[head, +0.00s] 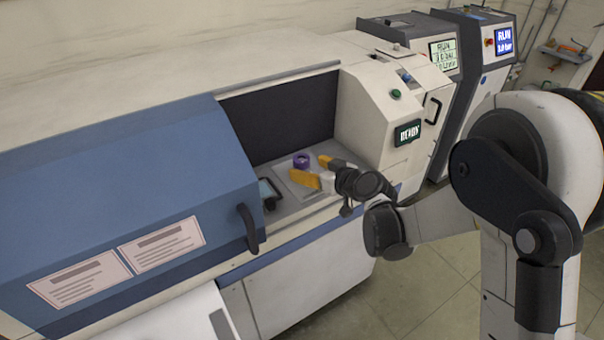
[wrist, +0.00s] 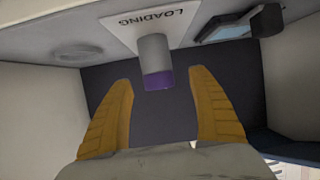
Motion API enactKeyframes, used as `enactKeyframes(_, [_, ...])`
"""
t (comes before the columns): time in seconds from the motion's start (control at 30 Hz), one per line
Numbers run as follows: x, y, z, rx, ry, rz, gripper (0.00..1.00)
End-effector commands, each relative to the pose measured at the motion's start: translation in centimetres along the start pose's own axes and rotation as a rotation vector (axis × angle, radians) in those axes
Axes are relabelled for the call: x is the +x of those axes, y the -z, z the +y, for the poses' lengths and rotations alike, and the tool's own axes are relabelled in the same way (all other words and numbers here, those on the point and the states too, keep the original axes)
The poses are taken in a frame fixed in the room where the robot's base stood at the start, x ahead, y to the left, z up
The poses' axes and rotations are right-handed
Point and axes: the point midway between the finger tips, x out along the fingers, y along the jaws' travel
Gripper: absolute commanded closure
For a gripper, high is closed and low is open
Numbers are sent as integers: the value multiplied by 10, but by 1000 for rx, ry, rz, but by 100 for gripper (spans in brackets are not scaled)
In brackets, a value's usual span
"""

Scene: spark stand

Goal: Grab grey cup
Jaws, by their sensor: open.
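The grey cup (wrist: 152,50) has a grey body and a purple band at one end in the wrist view. It stands on a pale plate marked LOADING (wrist: 120,22), which appears upside down there. In the head view, the cup (head: 301,160) shows mostly purple inside the machine's open bay. My gripper (head: 309,169) reaches into the bay with its two orange fingers spread and empty. In the wrist view, the cup's purple end appears between the fingertips, with a gap on each side. I cannot tell how far ahead of the fingertips the cup is.
A dark-framed screen (head: 269,191) stands left of the plate. The blue sliding door (head: 130,190) with a black handle (head: 248,228) bounds the bay on the left. A cream machine housing (head: 385,115) bounds it on the right. A round disc (wrist: 78,52) shows in the wrist view.

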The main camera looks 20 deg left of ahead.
Motion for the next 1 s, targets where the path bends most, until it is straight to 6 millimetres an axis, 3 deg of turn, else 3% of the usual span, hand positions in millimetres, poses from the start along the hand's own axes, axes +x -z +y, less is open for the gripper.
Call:
enactKeyframes(0.27, [42,-4,2,-1,1,0,31])
enactKeyframes(0.5, [46,-1,3,1,-1,0,31])
enactKeyframes(0.57, [46,-1,3,1,-1,0,45])
enactKeyframes(0.7, [45,-1,3,1,-1,0,87])
enactKeyframes(1.0, [45,-1,3,1,-1,0,88])
